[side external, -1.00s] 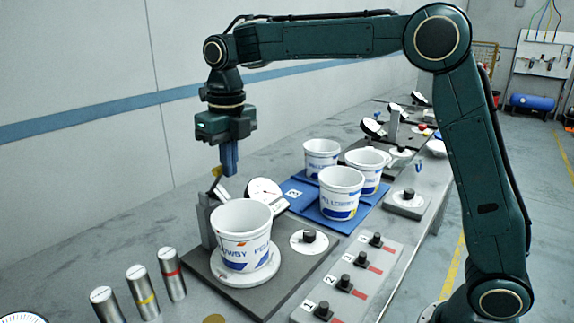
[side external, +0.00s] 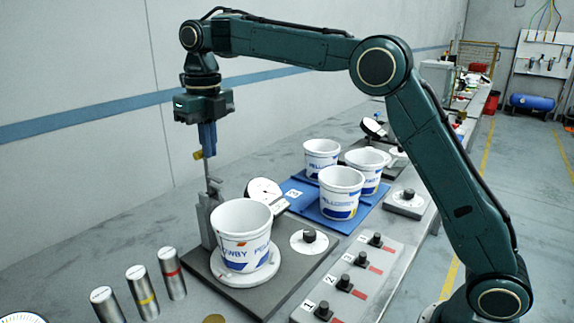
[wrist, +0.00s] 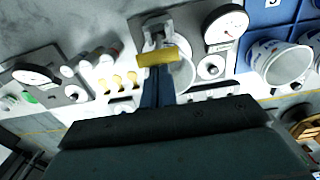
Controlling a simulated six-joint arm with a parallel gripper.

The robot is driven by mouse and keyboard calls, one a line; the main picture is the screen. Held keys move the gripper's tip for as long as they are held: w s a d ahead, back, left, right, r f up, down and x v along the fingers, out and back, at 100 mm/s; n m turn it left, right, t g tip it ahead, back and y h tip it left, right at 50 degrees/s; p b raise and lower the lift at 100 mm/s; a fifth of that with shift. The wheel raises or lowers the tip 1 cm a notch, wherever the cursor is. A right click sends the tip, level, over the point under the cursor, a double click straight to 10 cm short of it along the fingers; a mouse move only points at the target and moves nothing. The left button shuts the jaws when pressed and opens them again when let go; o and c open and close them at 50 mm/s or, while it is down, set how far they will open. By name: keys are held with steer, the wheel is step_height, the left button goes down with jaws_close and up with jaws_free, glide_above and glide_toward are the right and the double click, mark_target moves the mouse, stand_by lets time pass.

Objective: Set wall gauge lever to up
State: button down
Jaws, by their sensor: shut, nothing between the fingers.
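A lever with a yellow handle (side external: 197,155) rises from a grey post (side external: 206,222) behind the front bucket. It stands nearly upright, on a thin rod. My gripper (side external: 209,149) points down with its blue fingers shut and empty. The fingertips are right beside the yellow handle, touching or nearly touching it; I cannot tell which. In the wrist view, the yellow handle (wrist: 157,58) lies across just beyond my fingertips (wrist: 156,76). A white dial gauge (side external: 264,192) stands to the right of the post; it also shows in the wrist view (wrist: 226,24).
A white bucket (side external: 240,226) sits on a round plate close to the post. Several metal cylinders (side external: 172,272) stand front left. More buckets (side external: 342,193) sit on a blue tray (side external: 296,202) to the right. A panel of black knobs (side external: 352,280) lies front right.

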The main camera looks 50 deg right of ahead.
steer(key=shift+w+d+r, duration=0.1)
steer(key=shift+w+r, duration=0.05)
steer(key=shift+w, duration=0.15)
stand_by(0.4)
steer(key=shift+r, duration=0.1)
step_height(320, 180, up, 7)
steer(key=shift+s, duration=0.2)
stand_by(0.8)
